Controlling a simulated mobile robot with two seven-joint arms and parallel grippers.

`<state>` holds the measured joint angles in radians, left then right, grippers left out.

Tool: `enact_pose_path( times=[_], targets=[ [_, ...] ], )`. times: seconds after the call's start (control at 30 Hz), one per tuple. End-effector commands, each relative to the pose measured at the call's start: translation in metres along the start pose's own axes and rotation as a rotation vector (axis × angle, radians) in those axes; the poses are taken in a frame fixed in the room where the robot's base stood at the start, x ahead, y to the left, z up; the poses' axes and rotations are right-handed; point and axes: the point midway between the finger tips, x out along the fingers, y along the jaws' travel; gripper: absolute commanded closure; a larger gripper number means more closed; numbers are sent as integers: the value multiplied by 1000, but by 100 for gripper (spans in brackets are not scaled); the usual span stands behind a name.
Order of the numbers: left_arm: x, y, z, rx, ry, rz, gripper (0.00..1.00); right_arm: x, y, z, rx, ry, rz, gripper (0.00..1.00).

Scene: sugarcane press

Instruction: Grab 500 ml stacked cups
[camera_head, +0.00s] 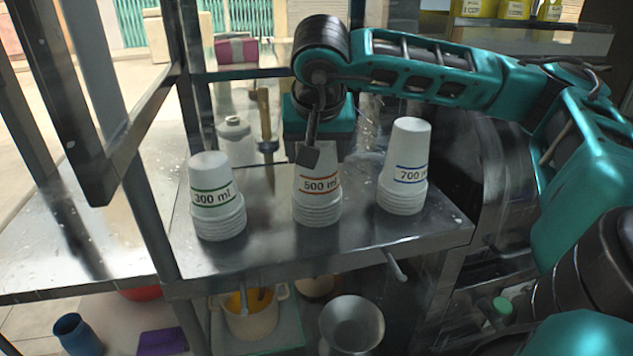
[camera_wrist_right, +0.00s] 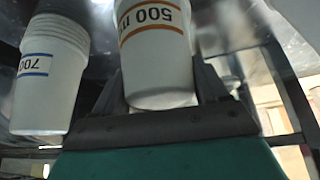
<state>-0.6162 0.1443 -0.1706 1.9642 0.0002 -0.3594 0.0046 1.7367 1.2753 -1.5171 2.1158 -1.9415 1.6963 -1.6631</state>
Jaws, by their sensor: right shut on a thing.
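The 500 ml stack of white cups (camera_head: 317,208) stands upside down on the metal shelf, between the other two stacks. It has an orange-lined label, and its upper part is partly hidden by my right gripper (camera_head: 312,156). In the right wrist view, the 500 ml cup (camera_wrist_right: 155,62) sits between the two fingers, one on each side. My right gripper is shut on it near its narrow top end. The stack still appears to rest on the shelf. My left gripper is not in view.
The 300 ml stack (camera_head: 216,195) stands left and the 700 ml stack (camera_head: 405,165) right, close to my right gripper. The metal shelf (camera_head: 262,250) has a front edge. A wooden-handled tool (camera_head: 265,115) stands behind. A dark frame post rises at left. Pots sit below.

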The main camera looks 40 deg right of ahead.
Motion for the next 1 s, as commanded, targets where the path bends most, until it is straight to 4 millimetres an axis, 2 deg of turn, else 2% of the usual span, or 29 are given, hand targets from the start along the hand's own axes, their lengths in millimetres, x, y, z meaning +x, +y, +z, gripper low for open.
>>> enact_pose_path(
  times=[0.07, 0.43, 0.77, 0.87, 1.0],
  targets=[
    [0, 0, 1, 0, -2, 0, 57, 0, 0, 0, 0, 0, 0, 41],
    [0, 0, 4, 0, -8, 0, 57, 0, 0, 0, 0, 0, 0, 77],
    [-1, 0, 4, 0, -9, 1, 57, -3, 0, -2, 0, 1, -1, 77],
    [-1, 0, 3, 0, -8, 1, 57, -9, 0, -6, 0, 2, -1, 77],
    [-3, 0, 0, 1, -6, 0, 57, -27, -1, -16, 2, 3, -3, 77]
  ],
)
